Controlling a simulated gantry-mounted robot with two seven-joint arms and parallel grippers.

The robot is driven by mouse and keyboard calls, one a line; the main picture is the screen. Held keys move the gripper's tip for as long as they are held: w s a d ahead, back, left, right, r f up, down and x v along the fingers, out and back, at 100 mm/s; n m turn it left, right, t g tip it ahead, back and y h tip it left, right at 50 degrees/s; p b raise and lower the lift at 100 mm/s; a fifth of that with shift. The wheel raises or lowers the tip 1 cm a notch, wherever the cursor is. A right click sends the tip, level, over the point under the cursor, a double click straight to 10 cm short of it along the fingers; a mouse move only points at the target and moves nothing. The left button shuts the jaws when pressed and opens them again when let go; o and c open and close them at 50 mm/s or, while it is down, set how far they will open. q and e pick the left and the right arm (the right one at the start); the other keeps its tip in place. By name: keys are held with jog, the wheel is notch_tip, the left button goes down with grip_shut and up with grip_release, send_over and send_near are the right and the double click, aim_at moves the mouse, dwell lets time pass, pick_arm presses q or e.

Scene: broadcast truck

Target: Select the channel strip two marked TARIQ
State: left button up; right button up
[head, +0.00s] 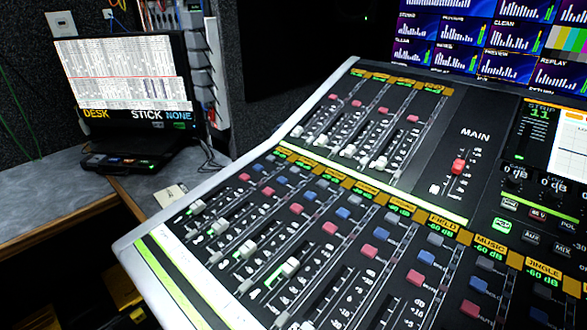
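A large mixing console (150,238) with a pale edge fills the right and lower part of the head view. Its front bank has a row of orange labels, among them FIELD (443,222), MUSIC (490,245) and JINGLE (543,267). The labels further left are too small to read, so I cannot pick out TARIQ for certain; the second label from the left (305,163) is one of these. Grey, red and blue buttons and white fader caps (290,266) sit below the labels. A small screen (540,125) at the right reads STRIP 11. Neither gripper is in view.
A small card (170,195) lies by the console. Monitors (490,40) stand behind it. A back bank has a red-capped MAIN fader (458,167).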

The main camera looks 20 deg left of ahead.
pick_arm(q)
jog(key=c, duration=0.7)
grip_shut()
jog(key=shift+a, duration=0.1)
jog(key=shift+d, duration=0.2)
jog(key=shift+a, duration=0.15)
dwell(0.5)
